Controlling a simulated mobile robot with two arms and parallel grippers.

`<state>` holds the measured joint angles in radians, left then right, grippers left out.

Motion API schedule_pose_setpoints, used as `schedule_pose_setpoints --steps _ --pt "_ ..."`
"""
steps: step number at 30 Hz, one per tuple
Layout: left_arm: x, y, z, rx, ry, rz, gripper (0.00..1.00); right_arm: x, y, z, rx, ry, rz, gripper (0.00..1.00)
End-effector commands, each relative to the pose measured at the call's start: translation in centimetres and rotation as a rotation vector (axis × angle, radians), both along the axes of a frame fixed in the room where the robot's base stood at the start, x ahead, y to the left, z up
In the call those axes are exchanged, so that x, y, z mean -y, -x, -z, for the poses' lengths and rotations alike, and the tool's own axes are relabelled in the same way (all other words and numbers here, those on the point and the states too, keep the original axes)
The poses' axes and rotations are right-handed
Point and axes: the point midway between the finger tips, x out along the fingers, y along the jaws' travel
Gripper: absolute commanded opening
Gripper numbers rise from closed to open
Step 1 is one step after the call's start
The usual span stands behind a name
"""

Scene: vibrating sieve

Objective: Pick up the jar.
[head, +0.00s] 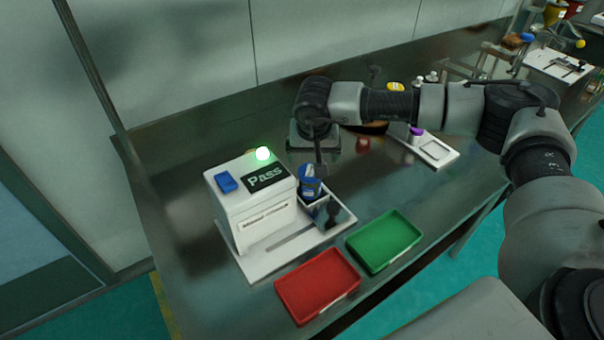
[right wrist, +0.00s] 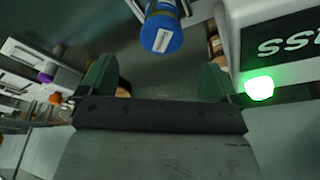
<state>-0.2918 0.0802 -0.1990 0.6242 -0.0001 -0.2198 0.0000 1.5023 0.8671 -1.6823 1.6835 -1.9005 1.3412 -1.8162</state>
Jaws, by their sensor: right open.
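The jar (head: 311,187) has a blue lid and a dark blue body with a pale label. It stands at the right side of the white machine with the "Pass" display (head: 266,177), by a small metal holder (head: 331,214). The right wrist view shows its blue lid (right wrist: 161,36) with a white label, centred ahead of the fingers. My right gripper (head: 314,166) is just above and behind the jar, partly hiding it. Its green-padded fingers (right wrist: 157,70) are apart with nothing between them. My left gripper is out of view.
A red tray (head: 317,286) and a green tray (head: 384,241) lie in front of the machine. A green lamp (head: 263,153) glows on the machine, close to one finger in the wrist view. A white scale (head: 437,153) with a purple-lidded container (head: 416,131) stands to the right.

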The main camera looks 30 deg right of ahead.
Motion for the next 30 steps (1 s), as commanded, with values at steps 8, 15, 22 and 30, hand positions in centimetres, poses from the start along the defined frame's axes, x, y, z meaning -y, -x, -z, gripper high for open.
schedule_pose_setpoints --steps 8,15,22,30 --pt "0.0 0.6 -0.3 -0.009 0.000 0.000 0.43 0.4 -0.6 2.9 -0.004 0.001 0.001 0.92" --pt "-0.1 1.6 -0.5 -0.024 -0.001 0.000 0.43 0.6 -1.3 5.4 -0.001 0.000 0.000 0.92" --pt "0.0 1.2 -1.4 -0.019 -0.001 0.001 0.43 1.0 -2.1 7.9 -0.003 0.001 0.001 0.92" --pt "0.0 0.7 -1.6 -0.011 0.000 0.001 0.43 1.2 -2.7 10.4 0.001 -0.001 -0.001 0.92"
